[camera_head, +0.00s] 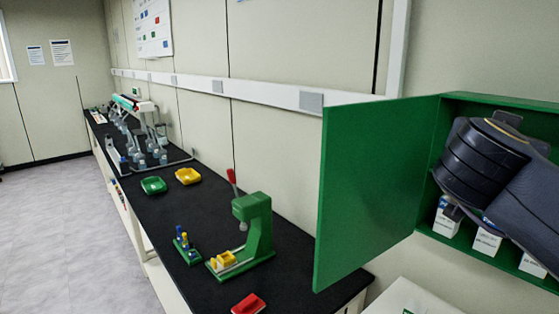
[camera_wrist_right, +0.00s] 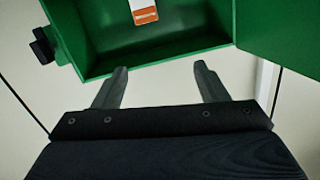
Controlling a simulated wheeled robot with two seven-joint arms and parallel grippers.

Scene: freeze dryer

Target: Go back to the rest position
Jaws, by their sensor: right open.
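My right arm reaches in from the right in the head view, in front of the open green cabinet (camera_head: 372,192). Its dark wrist covers part of the cabinet's inside, and its fingertips are hidden there. In the right wrist view my right gripper (camera_wrist_right: 160,78) is open, with nothing between its two fingers. The fingers point toward the edge of the green cabinet (camera_wrist_right: 100,68). A white box with an orange label (camera_wrist_right: 143,12) stands inside it, apart from the fingers. My left gripper is in neither view.
The cabinet door stands open on the left. Several white boxes (camera_head: 487,242) sit inside. Below, the black bench (camera_head: 190,212) carries a green press (camera_head: 258,225), a red tray (camera_head: 248,304), a yellow tray (camera_head: 188,176) and a green tray (camera_head: 153,185). The grey floor at left is clear.

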